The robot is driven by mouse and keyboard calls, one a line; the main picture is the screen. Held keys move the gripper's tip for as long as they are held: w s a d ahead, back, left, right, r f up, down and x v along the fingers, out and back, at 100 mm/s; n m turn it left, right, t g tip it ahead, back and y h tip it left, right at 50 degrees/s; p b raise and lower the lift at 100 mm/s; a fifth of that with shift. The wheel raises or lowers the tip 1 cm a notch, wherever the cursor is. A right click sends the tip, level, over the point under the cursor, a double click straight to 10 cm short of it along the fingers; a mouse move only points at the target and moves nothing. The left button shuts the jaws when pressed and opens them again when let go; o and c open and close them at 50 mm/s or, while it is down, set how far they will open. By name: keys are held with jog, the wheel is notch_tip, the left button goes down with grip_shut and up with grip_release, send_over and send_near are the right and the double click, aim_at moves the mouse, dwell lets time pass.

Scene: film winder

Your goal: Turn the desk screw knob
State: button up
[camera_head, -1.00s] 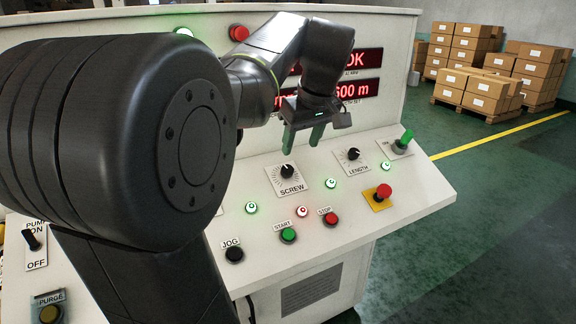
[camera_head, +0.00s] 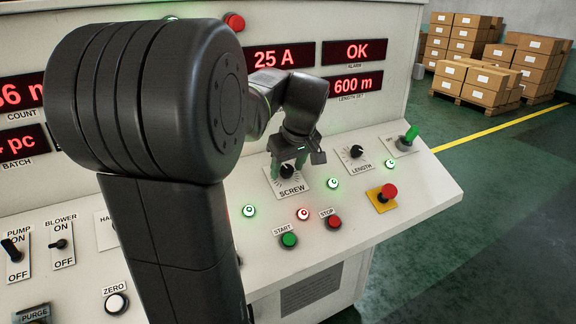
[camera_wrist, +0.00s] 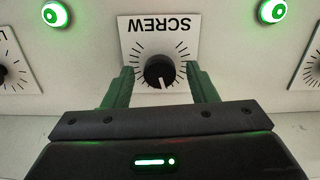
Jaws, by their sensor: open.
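The screw knob (camera_head: 287,172) is a black round dial on a white plate marked SCREW, on the sloped desk panel. My gripper (camera_head: 288,161) is open over the plate, one finger to each side of the knob. In the wrist view my gripper (camera_wrist: 159,88) looks empty. I cannot tell how far the fingertips are above the panel. In the head view the gripper partly hides the knob.
The length knob (camera_head: 356,152) is to the right. A red stop button (camera_head: 334,221), green start button (camera_head: 289,240) and red mushroom button (camera_head: 388,191) sit nearby. A green-handled switch (camera_head: 410,135) stands at the far right. The display wall (camera_head: 300,30) rises behind.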

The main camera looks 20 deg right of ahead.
jog(key=c, duration=1)
jog(key=shift+o, duration=0.2)
jog(key=shift+r+m+p, duration=0.1)
jog(key=shift+m+p, duration=0.2)
jog(key=m+p, duration=0.1)
jog(key=m, duration=0.2)
jog(key=shift+d+r+p, duration=0.1)
jog(key=shift+p, duration=0.3)
jog(key=m+p, duration=0.2)
jog(key=m, duration=0.2)
jog(key=m+p, duration=0.2)
jog(key=m, duration=0.2)
jog(key=shift+d+m+y, duration=0.1)
jog(key=shift+m+y, duration=0.2)
jog(key=shift+y, duration=0.1)
jog(key=shift+m+p, duration=0.75)
jog(key=shift+m, duration=0.55)
jog(key=shift+f, duration=0.2)
